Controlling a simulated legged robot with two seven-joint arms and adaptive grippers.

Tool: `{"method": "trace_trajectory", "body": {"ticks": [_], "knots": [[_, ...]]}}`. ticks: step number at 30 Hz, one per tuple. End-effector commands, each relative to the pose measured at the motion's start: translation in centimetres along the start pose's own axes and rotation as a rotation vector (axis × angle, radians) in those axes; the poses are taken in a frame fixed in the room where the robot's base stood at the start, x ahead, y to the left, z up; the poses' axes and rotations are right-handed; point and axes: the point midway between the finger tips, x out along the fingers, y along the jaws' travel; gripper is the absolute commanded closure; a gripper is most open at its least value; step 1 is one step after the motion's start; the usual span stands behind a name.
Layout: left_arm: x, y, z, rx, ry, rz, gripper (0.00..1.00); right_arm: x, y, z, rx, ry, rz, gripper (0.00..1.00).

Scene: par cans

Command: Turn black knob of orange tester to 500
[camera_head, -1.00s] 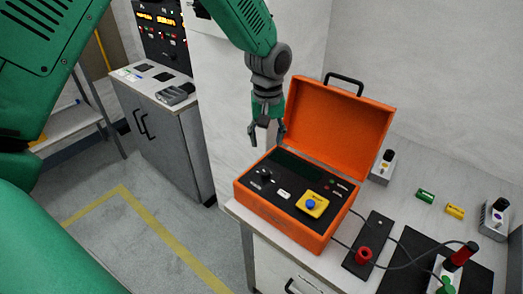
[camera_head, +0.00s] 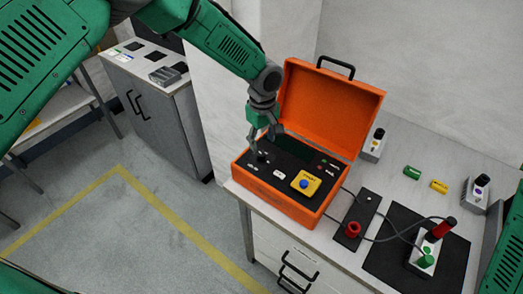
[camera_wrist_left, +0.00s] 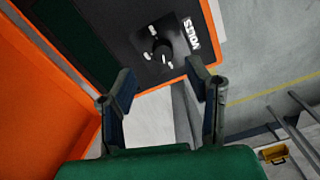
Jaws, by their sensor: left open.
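The orange tester (camera_head: 275,203) stands on the white bench with its lid open. Its dark panel carries a yellow block with a blue button (camera_head: 304,184). The black knob (camera_wrist_left: 161,47) has white marks around it and a "VOLTS" label beside it in the left wrist view; the head view is too small to read its setting. My left gripper (camera_head: 264,137) is above the panel's back left part, close to the knob. In the wrist view the open, empty fingers (camera_wrist_left: 164,88) point towards the panel, with the knob ahead between them, apart from it. My right gripper is not in view.
The open lid (camera_head: 330,105) rises behind my left gripper. Right of the tester are a red plug (camera_head: 352,229), cables, a dark mat (camera_head: 385,257), a green can (camera_head: 411,172) and a yellow can (camera_head: 439,186). The floor to the left is free.

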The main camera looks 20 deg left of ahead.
Motion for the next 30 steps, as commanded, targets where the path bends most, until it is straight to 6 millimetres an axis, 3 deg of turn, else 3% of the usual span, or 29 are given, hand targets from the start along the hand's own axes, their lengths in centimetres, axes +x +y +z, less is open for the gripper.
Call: {"method": "trace_trajectory", "body": {"ticks": [3,9,21,22,25,26,30], "knots": [[2.4,-0.1,0.1,-0.001,-0.003,-0.002,0.56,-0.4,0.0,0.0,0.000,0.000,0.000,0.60],[5.0,-0.1,-0.1,0.000,-0.001,0.001,0.56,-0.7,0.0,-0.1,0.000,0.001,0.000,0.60],[5.8,0.0,0.0,0.000,0.000,0.001,0.56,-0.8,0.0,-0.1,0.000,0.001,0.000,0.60],[5.8,0.0,0.0,0.000,0.000,0.001,0.59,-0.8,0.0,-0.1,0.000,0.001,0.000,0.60],[5.8,0.0,0.0,0.000,0.000,0.001,0.94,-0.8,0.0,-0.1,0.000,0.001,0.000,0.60],[5.8,0.0,0.0,0.000,0.000,0.002,1.00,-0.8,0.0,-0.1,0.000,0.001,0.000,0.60],[5.8,0.1,0.0,0.001,0.000,0.003,1.00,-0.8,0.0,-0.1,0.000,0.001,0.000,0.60]]}}
